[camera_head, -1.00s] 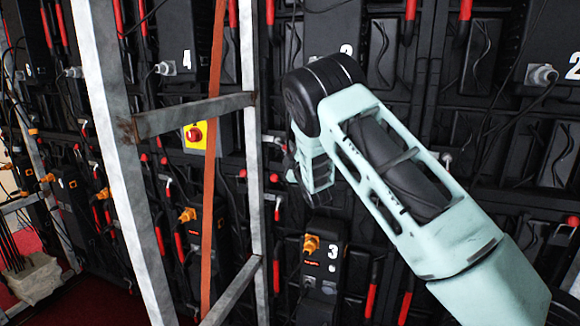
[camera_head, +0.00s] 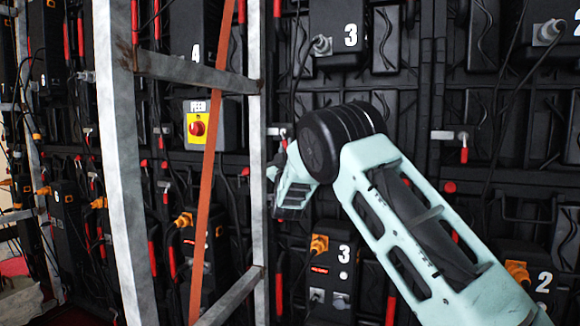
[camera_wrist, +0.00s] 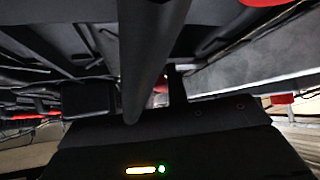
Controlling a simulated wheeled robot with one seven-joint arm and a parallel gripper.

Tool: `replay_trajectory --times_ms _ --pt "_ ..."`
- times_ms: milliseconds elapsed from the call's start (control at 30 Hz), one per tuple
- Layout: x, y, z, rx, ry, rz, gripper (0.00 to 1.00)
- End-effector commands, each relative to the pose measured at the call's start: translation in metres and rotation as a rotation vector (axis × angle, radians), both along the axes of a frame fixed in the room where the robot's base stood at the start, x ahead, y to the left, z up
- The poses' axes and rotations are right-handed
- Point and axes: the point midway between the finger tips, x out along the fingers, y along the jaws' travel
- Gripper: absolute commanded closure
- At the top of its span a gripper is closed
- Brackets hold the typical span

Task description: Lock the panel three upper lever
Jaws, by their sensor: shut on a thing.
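Two black boxes marked 3 show in the head view, an upper one (camera_head: 337,38) and a lower one (camera_head: 330,270) with an orange plug. My gripper (camera_head: 280,168) is between their heights, just right of a grey metal post; its fingertips are mostly hidden there. A small metal latch with a red tip (camera_head: 284,136) is right above it. In the wrist view, my gripper (camera_wrist: 160,88) is shut on a small reddish piece, likely a red lever (camera_wrist: 160,87), mostly hidden by a dark bar. Which lever it is cannot be told from that view.
A grey metal frame (camera_head: 122,160) with an orange strap (camera_head: 207,170) stands left of my gripper, very near it. Another red-handled latch (camera_head: 463,150) is at right. Cables hang across the panels.

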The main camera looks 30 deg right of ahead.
Motion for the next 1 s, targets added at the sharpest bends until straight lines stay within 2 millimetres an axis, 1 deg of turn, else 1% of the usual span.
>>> replay_trajectory --times_ms 33,300,500,733,1000 --pt "0.002 0.002 -0.012 0.028 -0.035 0.001 1.0" --pt "0.01 0.008 -0.01 0.158 -0.2 0.0 1.0" --pt "0.014 0.01 -0.009 0.222 -0.279 -0.001 1.0" --pt "0.017 0.012 -0.007 0.259 -0.327 -0.001 1.0" --pt "0.017 0.013 -0.006 0.268 -0.338 -0.001 1.0"
